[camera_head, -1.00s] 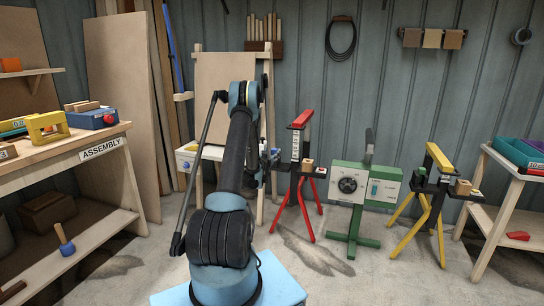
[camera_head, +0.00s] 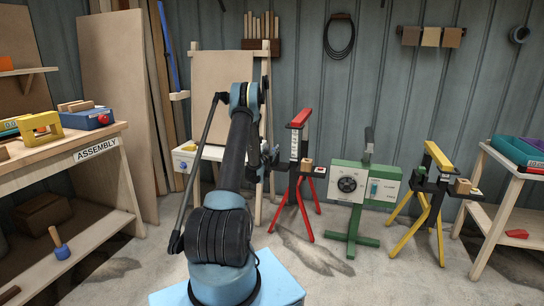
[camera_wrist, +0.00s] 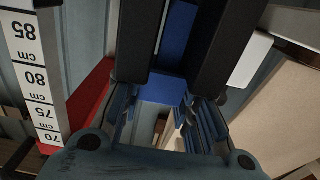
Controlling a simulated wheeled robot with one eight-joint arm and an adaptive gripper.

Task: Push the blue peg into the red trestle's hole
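The red trestle (camera_head: 303,118) stands right of my arm in the head view, with a red top, a white scale strip and splayed red legs. Its scale (camera_wrist: 31,75) and a red part (camera_wrist: 92,98) show at the left of the wrist view. My gripper (camera_head: 272,160) is beside the trestle's dark bracket; whether they touch is unclear. In the wrist view, the two dark fingers of my gripper (camera_wrist: 177,45) stand on either side of the blue peg (camera_wrist: 177,28), which fills the gap between them. The trestle's hole cannot be made out.
A small wooden block (camera_head: 307,163) sits on the bracket. A green stand with a dial (camera_head: 350,184) is to the right, then a yellow trestle (camera_head: 437,157). The assembly bench (camera_head: 70,150) is at left. A wooden board (camera_head: 222,100) stands behind my arm.

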